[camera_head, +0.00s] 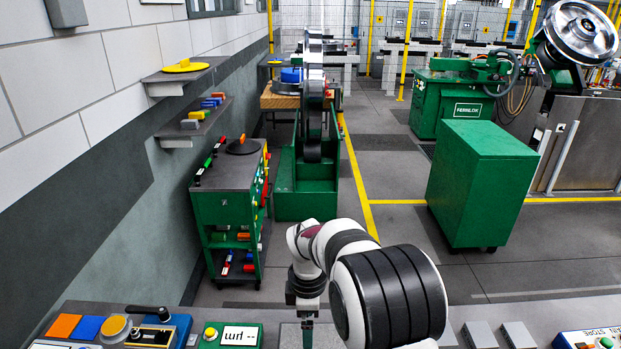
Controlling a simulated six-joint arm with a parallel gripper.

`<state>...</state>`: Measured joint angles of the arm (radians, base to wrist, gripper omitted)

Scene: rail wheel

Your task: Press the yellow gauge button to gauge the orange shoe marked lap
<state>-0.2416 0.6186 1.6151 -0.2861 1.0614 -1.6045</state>
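A small yellow button (211,332) sits on a green unit at the bottom edge, just left of a white display (240,336) with dark characters and dashes. An orange square block (63,326) lies at the far bottom left, beside a blue square block (87,327); I cannot read any lap mark on it. A larger round yellow-orange piece (115,326) lies right of the blue block. My gripper (307,333) points down at the bottom edge, to the right of the display and apart from it. Its fingertips are cut off or too small to tell open from shut.
A blue unit with a black lever (150,318) stands between the blocks and the green unit. Two grey blocks (498,335) and a white-and-blue panel marked STORE (590,338) lie to the right. My arm covers the bench's middle. A green tool cart (226,205) stands beyond.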

